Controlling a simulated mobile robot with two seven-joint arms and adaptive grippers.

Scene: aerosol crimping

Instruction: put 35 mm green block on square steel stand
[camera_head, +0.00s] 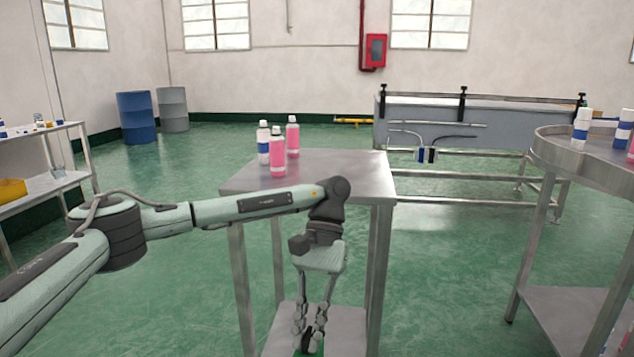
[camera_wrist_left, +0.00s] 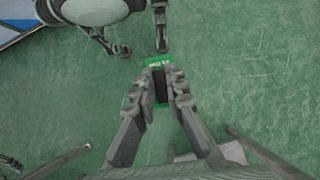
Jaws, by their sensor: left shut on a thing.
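The square steel stand (camera_head: 340,172) is in the middle of the head view, with a bare top towards its right and front. My left gripper (camera_head: 309,345) hangs low at the near side of the stand, below the level of its top. It is shut on the green block (camera_head: 308,353), of which only a sliver shows at the bottom edge. In the left wrist view the green block (camera_wrist_left: 158,62), with pale lettering, shows at the tips of my left gripper (camera_wrist_left: 160,88). The fingers hide part of the block.
Two pink bottles (camera_head: 278,165) and a white bottle with a blue band (camera_head: 263,148) stand at the back left of the stand's top. A rounded steel table (camera_head: 570,150) with bottles is at the right. A white shelf (camera_head: 45,185) is at the left.

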